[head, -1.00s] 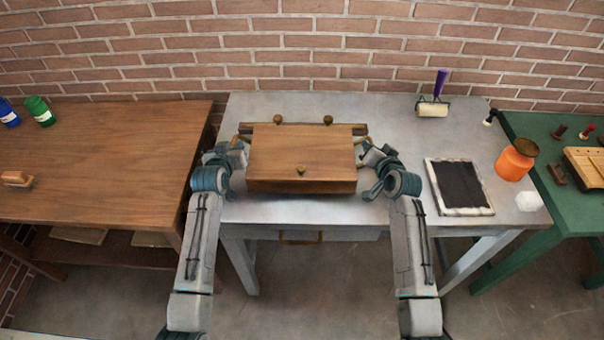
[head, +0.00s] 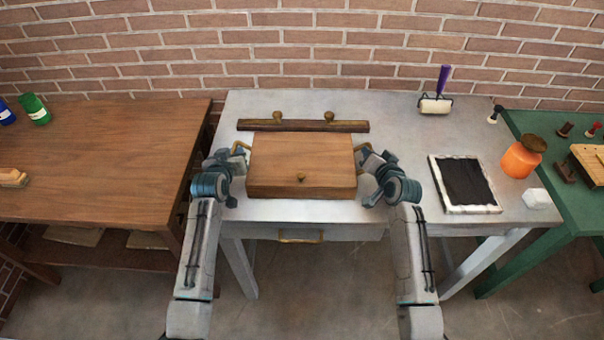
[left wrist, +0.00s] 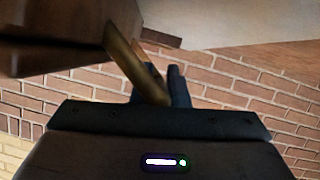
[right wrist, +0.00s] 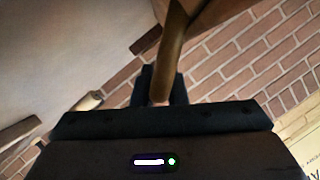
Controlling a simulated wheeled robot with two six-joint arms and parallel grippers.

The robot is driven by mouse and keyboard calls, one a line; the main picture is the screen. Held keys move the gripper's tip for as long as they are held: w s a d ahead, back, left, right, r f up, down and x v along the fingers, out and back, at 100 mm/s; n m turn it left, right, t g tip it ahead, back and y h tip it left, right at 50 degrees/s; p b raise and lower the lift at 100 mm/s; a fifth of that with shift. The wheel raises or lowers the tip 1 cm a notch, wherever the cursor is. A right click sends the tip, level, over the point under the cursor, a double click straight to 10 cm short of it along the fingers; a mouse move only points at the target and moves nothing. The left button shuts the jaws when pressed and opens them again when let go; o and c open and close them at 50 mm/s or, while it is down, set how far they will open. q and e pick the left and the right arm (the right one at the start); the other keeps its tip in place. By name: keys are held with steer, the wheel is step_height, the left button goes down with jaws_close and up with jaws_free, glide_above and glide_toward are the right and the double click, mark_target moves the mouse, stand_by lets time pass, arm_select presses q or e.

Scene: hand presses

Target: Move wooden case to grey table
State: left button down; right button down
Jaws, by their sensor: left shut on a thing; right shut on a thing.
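The wooden case (head: 301,165), a brown box with a small round knob on its front, is over the middle of the grey table (head: 400,125), close to its front edge. I cannot tell whether it touches the top. My left gripper (head: 240,153) is shut on the brass handle at its left side; the handle (left wrist: 135,62) runs between the fingers in the left wrist view. My right gripper (head: 364,155) is shut on the right-side handle, also between the fingers in the right wrist view (right wrist: 169,55). The case appears level.
A dark wooden bar (head: 300,126) with two knobs lies behind the case. To the right are a framed black slab (head: 463,184), a roller (head: 437,104), an orange jar (head: 521,158) and a white block (head: 541,199). Brown and green tables flank the grey one.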

arm_select(q)
steer(key=c, duration=1.6)
jaws_free()
steer(key=shift+a, duration=0.15)
arm_select(e)
steer(key=c, duration=1.7)
jaws_free()
steer(key=shift+d, duration=0.15)
arm_select(q)
steer(key=shift+o, duration=1)
arm_select(e)
steer(key=shift+o, duration=1.2)
arm_select(q)
steer(key=shift+s, duration=0.1)
arm_select(e)
steer(key=shift+s, duration=0.1)
arm_select(q)
steer(key=shift+s+r, duration=0.2)
steer(key=shift+s, duration=0.3)
steer(key=d+v, duration=0.1)
steer(key=v, duration=1)
steer(key=shift+a, duration=0.4)
arm_select(e)
steer(key=v, duration=1.2)
